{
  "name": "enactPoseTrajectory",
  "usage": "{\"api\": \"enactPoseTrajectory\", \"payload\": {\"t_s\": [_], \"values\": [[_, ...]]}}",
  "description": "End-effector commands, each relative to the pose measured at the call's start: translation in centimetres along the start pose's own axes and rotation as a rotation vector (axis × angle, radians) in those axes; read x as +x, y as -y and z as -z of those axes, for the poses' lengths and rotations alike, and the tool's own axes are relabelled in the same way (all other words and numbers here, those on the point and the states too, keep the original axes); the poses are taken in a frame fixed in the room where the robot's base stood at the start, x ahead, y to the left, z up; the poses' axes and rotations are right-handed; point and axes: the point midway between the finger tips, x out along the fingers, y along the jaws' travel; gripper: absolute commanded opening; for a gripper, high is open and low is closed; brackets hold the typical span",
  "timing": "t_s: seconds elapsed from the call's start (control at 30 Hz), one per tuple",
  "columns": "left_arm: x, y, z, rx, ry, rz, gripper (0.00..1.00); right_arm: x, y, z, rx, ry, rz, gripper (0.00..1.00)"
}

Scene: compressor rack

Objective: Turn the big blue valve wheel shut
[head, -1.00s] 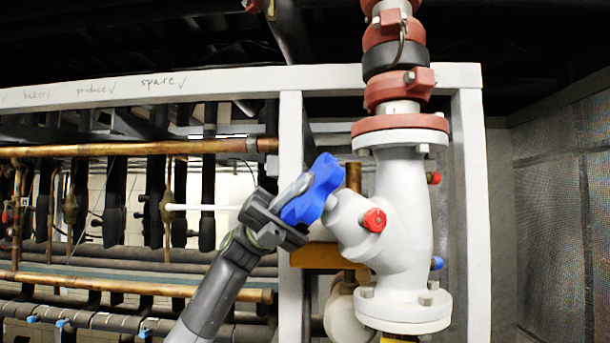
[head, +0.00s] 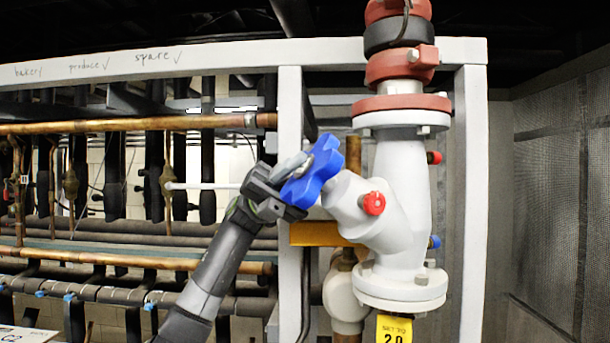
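The big blue valve wheel (head: 316,172) sits at the upper left of the white angled valve body (head: 403,200), its face tilted toward the left. My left gripper (head: 285,186) is at the wheel's left side, with its fingers at the wheel's rim. One grey finger lies against the wheel's upper left face; the other finger is partly hidden behind the wheel. Whether the fingers are pressed shut on the rim is hard to see. My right gripper is not in view.
A white frame post (head: 290,240) stands just behind my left gripper. A red cap (head: 373,203) sits on the valve's angled neck. Copper pipes (head: 130,124) run at the left. A yellow tag (head: 394,328) hangs below the valve. A mesh panel (head: 550,180) stands at the right.

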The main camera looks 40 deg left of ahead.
Motion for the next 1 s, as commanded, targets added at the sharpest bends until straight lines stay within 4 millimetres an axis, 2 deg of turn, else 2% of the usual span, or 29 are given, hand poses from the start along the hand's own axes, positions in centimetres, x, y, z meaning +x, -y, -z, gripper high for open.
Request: {"api": "enactPoseTrajectory", "payload": {"t_s": [0.63,1.0], "values": [[-0.1,-0.2,0.3,-0.001,0.001,-0.001,0.42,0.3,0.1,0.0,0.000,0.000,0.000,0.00],[-0.2,-0.4,1.0,0.000,0.152,-0.003,0.42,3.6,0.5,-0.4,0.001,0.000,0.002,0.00]]}}
